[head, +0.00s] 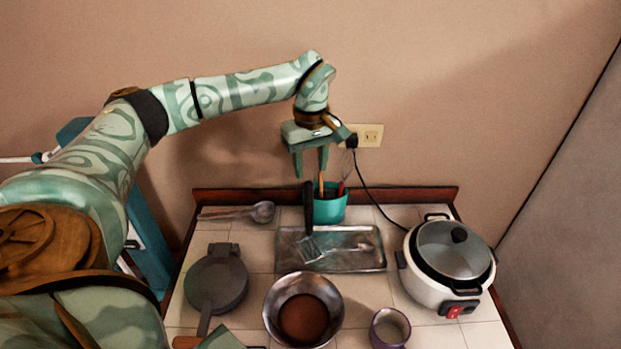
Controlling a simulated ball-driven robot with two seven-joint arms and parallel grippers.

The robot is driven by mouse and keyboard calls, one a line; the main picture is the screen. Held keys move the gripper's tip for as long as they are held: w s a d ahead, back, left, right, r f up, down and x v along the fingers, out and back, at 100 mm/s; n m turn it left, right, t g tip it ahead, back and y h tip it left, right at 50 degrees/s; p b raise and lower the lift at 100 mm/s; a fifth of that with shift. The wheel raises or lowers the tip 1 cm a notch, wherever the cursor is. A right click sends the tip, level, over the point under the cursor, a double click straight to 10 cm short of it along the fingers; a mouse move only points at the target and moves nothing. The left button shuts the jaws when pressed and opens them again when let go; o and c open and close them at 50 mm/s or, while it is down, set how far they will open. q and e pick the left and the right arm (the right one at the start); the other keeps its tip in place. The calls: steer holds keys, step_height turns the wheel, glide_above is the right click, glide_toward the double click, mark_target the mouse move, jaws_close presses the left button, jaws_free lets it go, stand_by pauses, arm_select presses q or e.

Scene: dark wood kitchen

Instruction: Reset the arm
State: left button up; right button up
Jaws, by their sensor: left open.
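My left arm reaches in from the left and bends down over the back of the tiled counter. Its gripper (310,168) points down with its two green fingers apart, open. A utensil with a black handle (308,205) and a slotted metal head (309,249) shows just below the fingers, over the metal tray (345,262). I cannot tell whether the handle touches the fingers or the teal cup behind. The teal cup (330,208) holds thin utensils. My right gripper is not in view.
A white rice cooker (425,282) stands at the right, its cord running to a wall outlet (368,135). A metal bowl (276,301), a mug (390,328), a dark round pan (216,279) and a ladle (262,212) crowd the counter. The air above is clear.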

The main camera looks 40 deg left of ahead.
arm_select(q)
steer(key=shift+r, duration=0.3)
